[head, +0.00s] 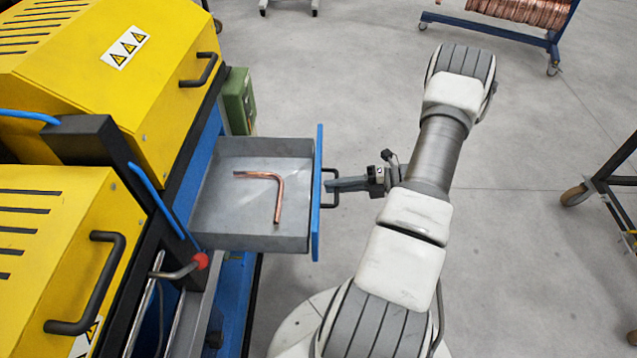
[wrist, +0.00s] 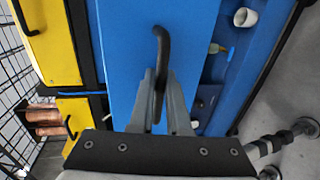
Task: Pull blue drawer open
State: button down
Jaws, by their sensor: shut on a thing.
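The blue drawer front (head: 318,195) stands well out from the machine, and its grey tray (head: 215,215) shows open from above. A bent copper tube (head: 278,198) lies in the tray. My gripper (head: 334,187) is at the black handle on the drawer's front. In the wrist view my gripper's two fingers (wrist: 158,100) are closed on the black handle (wrist: 162,45), one on each side. The blue drawer front (wrist: 120,50) fills the middle of that view.
The yellow machine (head: 130,75) with black handles and a red-knobbed lever (head: 201,261) stands left of the drawer. A green box (head: 238,102) is behind the tray. Open grey floor (head: 540,240) lies to the right. A blue rack (head: 490,30) of copper tubes stands far back.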

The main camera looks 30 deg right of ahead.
jog(key=shift+s+d, duration=0.35)
jog(key=shift+d, duration=0.05)
jog(key=c, duration=0.9)
grip_release()
jog(key=p+v, duration=0.1)
jog(key=v, duration=1.6)
jog(key=shift+s+d, duration=0.1)
jog(key=shift+d, duration=0.1)
